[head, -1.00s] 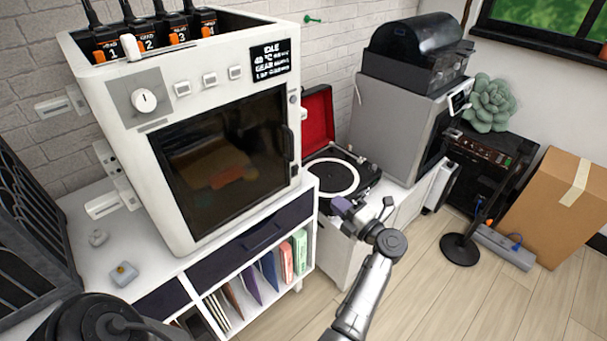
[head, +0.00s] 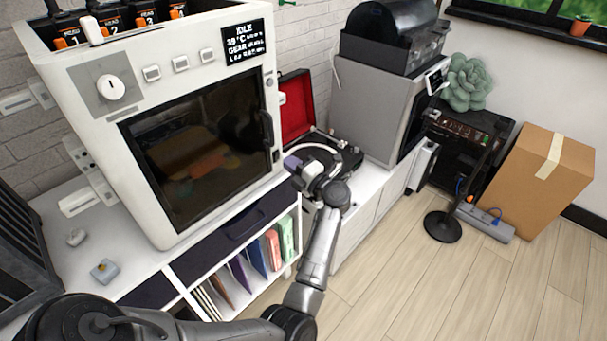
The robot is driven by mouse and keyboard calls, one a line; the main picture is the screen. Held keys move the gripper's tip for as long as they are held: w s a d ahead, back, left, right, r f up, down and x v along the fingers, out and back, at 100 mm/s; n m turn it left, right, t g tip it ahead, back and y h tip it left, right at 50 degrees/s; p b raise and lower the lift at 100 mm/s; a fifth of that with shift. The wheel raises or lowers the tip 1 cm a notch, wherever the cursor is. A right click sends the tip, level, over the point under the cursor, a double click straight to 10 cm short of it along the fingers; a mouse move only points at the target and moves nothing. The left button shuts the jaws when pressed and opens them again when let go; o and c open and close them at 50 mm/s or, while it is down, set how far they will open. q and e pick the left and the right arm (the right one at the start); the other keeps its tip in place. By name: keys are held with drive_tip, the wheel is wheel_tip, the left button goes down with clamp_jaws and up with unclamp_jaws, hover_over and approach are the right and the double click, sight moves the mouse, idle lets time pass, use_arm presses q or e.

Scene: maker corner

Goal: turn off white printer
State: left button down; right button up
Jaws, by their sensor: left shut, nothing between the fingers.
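The white printer (head: 195,70) is a large white cabinet with a dark glass door on the left. A round white knob (head: 110,87) with an upright mark sits at its front upper left, beside several square white buttons. Its black display (head: 243,41) is lit and reads IDLE with 39 °C. My left gripper (head: 298,168) is shut and empty, just right of the printer's lower right front edge, in front of the turntable. I cannot tell whether it touches anything. My right gripper is not in view.
The open red-lidded turntable (head: 296,105) stands right of the printer, partly hidden by my left gripper. A grey machine (head: 375,105) stands farther right. A black round-based stand (head: 442,227) and a cardboard box (head: 545,190) are on the floor. The wooden floor in front is clear.

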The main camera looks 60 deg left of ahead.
sight(277, 157)
use_arm(q)
drive_tip(key=shift+x, duration=1.3)
drive_tip(key=shift+r, duration=0.1)
